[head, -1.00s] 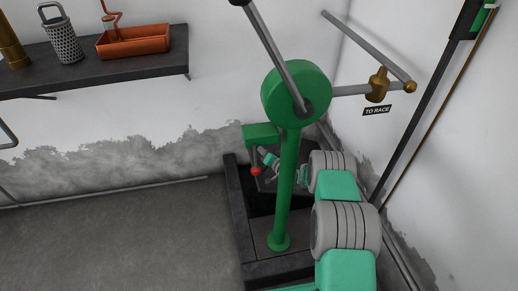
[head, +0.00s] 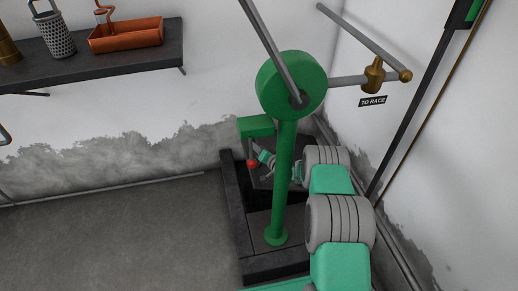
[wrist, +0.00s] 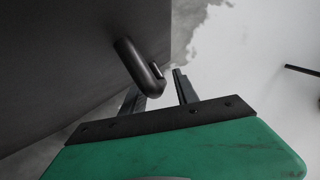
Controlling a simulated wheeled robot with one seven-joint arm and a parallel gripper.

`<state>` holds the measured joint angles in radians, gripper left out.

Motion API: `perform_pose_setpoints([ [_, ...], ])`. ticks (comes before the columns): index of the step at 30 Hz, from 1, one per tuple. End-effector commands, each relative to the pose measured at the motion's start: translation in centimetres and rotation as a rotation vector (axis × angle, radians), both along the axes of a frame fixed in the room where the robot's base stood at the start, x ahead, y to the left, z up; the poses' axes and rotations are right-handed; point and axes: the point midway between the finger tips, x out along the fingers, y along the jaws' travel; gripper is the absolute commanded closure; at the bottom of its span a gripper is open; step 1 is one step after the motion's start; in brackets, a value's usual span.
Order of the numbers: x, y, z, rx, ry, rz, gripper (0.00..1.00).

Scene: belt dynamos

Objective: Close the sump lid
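The sump lid (head: 264,178) is a dark panel standing tilted up at the back of the sump, partly hidden behind the green post. The dark sump opening (head: 258,202) shows in front of it. In the wrist view the lid (wrist: 70,60) fills the left side as a dark grey plate with a black bar handle (wrist: 136,66). My gripper (wrist: 160,93) is open, its two dark fingers apart just below the handle. The handle's end overlaps the left finger in the picture; I cannot tell whether they touch. In the head view the post hides part of my gripper.
A green post (head: 285,185) with a wheel (head: 292,85) stands in front of the sump. A green box (head: 256,126) and a red knob (head: 252,164) are close to its left. A wall shelf (head: 95,60) holds an orange tray. The floor at left is clear.

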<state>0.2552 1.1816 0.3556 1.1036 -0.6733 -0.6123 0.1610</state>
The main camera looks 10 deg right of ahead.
Motion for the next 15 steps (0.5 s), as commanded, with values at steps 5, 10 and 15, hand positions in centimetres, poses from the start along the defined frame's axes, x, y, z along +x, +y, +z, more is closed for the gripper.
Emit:
perform_pose_setpoints([
  [5,-2.8,-1.1,1.3,0.002,0.003,-0.005,0.64],
  [10,-5.8,-2.0,2.1,0.002,0.002,-0.004,0.64],
  [15,-6.9,-2.2,2.3,0.000,0.000,-0.001,0.64],
])
